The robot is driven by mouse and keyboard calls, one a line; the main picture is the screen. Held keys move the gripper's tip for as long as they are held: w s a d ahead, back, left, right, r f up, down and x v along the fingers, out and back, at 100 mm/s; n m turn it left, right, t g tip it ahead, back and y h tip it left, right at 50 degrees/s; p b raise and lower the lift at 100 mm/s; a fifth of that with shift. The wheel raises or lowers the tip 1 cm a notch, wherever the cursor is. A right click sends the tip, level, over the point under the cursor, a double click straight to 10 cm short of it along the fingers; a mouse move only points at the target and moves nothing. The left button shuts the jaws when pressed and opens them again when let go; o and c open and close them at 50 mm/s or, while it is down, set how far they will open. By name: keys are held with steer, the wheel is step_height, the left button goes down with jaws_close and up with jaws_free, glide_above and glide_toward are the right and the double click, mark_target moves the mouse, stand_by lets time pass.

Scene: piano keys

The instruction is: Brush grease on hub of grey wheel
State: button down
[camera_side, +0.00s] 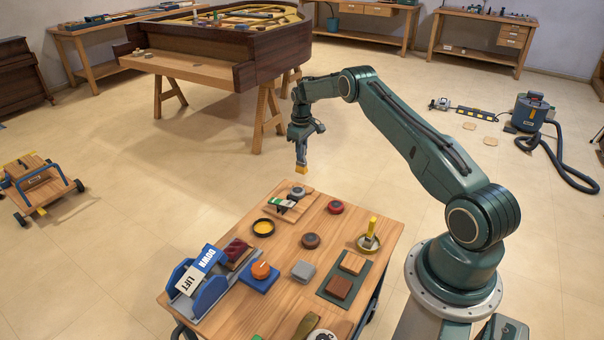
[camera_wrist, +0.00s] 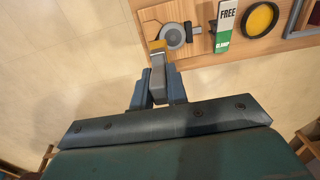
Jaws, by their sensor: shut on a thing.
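My gripper (camera_side: 301,146) is shut on a grey-handled brush with a yellow tip (camera_side: 301,169), which points down over the far end of the workbench. In the wrist view my gripper (camera_wrist: 159,84) holds the brush between its blue fingers, and the yellow tip (camera_wrist: 157,45) overlaps the left side of the grey wheel (camera_wrist: 174,37). In the side view the grey wheel (camera_side: 298,192) sits on a wooden board below the tip, with a visible gap between them. A black-rimmed tin of yellow grease (camera_side: 263,228) stands nearer the camera; it also shows in the wrist view (camera_wrist: 260,18).
A white and green FREE/CLAMP sign (camera_side: 284,204) stands beside the wheel. Red-topped discs (camera_side: 335,207), a grey block (camera_side: 303,271), a tin with a yellow-handled tool (camera_side: 370,233) and a blue LIFT/DOWN rocker (camera_side: 203,283) occupy the bench. The piano (camera_side: 220,50) is behind.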

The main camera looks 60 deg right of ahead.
mark_target(302, 161)
steer(key=shift+a+f, duration=0.1)
steer(key=shift+f, duration=3)
steer(key=shift+a+f, duration=0.15)
steer(key=shift+a, duration=2.6)
steer(key=shift+d, duration=2.7)
steer(key=shift+d+r, duration=0.2)
steer(key=shift+a+r, duration=0.1)
steer(key=shift+r, duration=3.8)
